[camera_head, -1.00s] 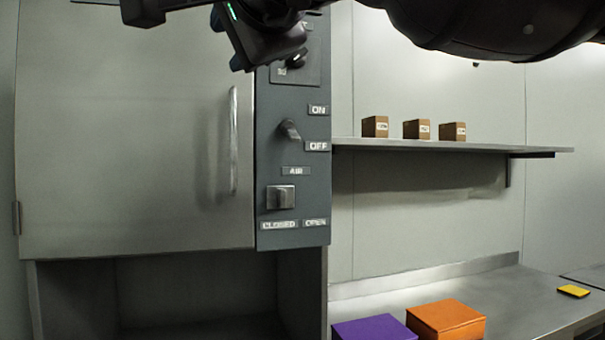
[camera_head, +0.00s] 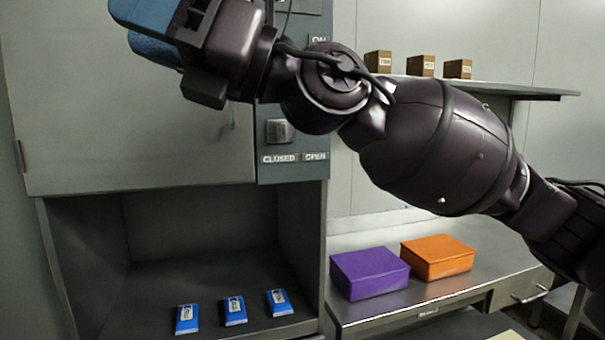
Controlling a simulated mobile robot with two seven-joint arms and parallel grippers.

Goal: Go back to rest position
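My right arm reaches in from the right edge across the upper middle of the head view. Its gripper (camera_head: 150,30), with blue fingers, is at the top left in front of the closed autoclave door (camera_head: 110,130). I cannot tell whether its fingers are open or shut. The arm hides most of the control panel (camera_head: 292,180); the switch by the CLOSED and OPEN labels (camera_head: 280,131) still shows. My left gripper is not in view.
Several blue-and-white packets (camera_head: 235,310) lie in the open bay below the door. A purple box (camera_head: 368,273) and an orange box (camera_head: 437,257) stand on the steel counter (camera_head: 400,304). Small brown boxes (camera_head: 420,66) stand on the wall shelf (camera_head: 520,90).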

